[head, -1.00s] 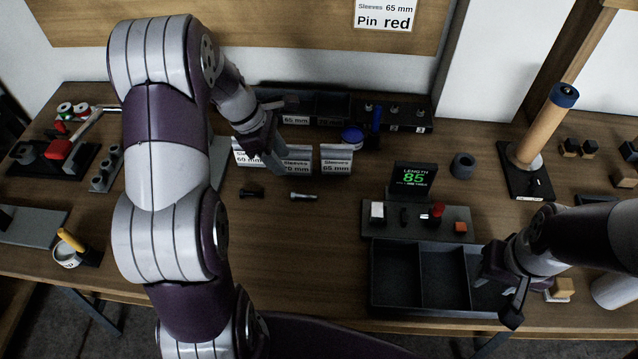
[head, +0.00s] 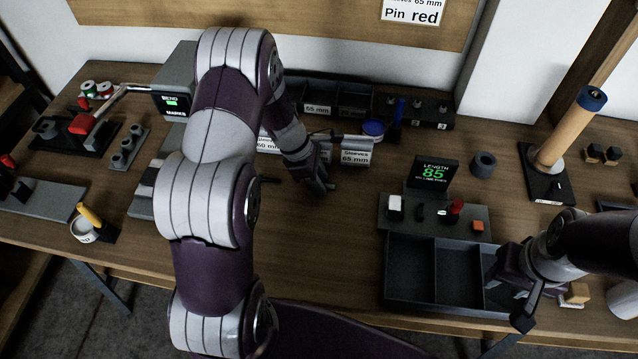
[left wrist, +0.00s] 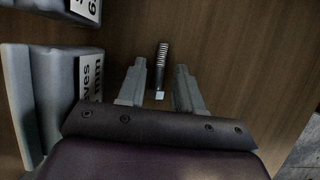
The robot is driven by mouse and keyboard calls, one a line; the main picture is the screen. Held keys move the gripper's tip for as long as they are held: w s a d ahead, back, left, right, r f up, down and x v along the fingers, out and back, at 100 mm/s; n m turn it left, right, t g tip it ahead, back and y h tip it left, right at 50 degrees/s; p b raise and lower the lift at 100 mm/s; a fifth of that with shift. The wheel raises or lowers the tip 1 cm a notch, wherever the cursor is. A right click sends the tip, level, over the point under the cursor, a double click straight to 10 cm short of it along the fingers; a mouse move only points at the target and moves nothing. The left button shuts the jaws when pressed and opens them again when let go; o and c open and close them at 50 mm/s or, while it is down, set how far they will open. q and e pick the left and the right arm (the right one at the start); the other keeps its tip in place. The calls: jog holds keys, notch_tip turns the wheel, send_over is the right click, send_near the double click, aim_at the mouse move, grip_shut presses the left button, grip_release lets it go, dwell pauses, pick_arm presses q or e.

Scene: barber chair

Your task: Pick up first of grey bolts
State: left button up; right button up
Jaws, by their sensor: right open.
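A grey threaded bolt (left wrist: 162,68) lies on the wooden table in the left wrist view, its pale end toward my palm. My left gripper (left wrist: 160,78) is open, with one finger on each side of the bolt and a gap to both. In the head view, my left gripper (head: 322,186) is low over the table in front of the sleeve bins and hides the grey bolt. A dark bolt (head: 269,180) lies to its left, partly behind my arm. My right gripper (head: 508,292) is open at the right end of the black compartment tray (head: 430,303).
The sleeve bins with labels (head: 355,156) stand just behind my left gripper. A blue-topped item (head: 373,128) stands beyond them. The length display (head: 432,173) and its grey panel (head: 385,226) are to the right. The table front in the middle is clear.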

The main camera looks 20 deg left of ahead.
pick_arm(q)
grip_shut()
